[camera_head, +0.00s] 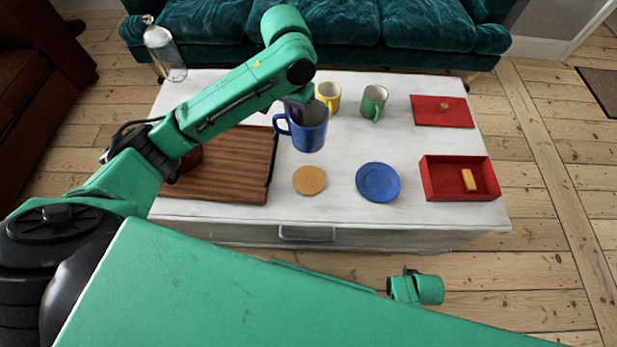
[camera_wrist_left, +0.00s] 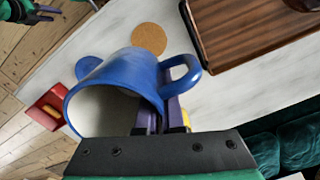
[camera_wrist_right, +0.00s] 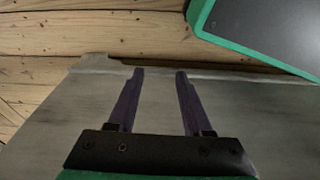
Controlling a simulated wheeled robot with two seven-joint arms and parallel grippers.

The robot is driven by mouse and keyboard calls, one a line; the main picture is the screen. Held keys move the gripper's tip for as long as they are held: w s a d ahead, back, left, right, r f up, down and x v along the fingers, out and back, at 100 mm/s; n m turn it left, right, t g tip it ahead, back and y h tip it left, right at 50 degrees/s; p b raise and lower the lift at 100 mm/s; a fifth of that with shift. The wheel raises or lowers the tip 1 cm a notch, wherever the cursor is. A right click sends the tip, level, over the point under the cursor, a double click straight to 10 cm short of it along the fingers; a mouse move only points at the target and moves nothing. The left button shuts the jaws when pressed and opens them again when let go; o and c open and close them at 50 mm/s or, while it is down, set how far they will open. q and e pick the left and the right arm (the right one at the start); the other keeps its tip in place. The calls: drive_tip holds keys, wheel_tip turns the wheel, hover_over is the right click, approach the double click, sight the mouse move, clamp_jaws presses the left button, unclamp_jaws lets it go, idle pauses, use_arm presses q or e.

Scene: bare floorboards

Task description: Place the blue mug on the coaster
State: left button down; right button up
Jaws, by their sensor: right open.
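The blue mug (camera_head: 309,136) is upright or nearly so, behind the coaster in the head view, and appears raised above the table. My left gripper (camera_head: 297,108) is shut on its wall near the handle; the mug (camera_wrist_left: 115,75) fills the middle of the left wrist view, with the fingers at its rim. The round cork coaster (camera_head: 309,180) lies bare on the white table, nearer to me than the mug; it also shows in the left wrist view (camera_wrist_left: 149,39). My right gripper (camera_wrist_right: 159,72) is open and empty, with a grey surface below it.
A blue plate (camera_head: 378,182) lies right of the coaster, a wooden tray (camera_head: 240,165) left of it. A yellow mug (camera_head: 328,95) and a green mug (camera_head: 374,101) stand behind. A red box (camera_head: 440,192) holding a yellowish block and its red lid (camera_head: 440,115) are at right.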

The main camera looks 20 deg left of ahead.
drive_tip(key=s+d+f+g, duration=0.1)
drive_tip(key=s+d+f, duration=0.1)
drive_tip(key=s+f, duration=0.9)
use_arm(q)
drive_tip(key=b, duration=0.3)
hover_over(298, 175)
wheel_tip(298, 175, down, 10)
wheel_tip(298, 175, down, 10)
drive_tip(key=b, duration=0.2)
drive_tip(key=shift+b, duration=0.35)
drive_tip(key=shift+w, duration=0.1)
use_arm(e)
drive_tip(key=w+a+r, duration=0.2)
drive_tip(key=w+r, duration=0.1)
drive_tip(key=w, duration=0.5)
drive_tip(key=shift+r, duration=0.4)
use_arm(q)
drive_tip(key=shift+f, duration=0.1)
drive_tip(key=c, duration=1.1)
unclamp_jaws()
drive_tip(key=shift+o, duration=0.2)
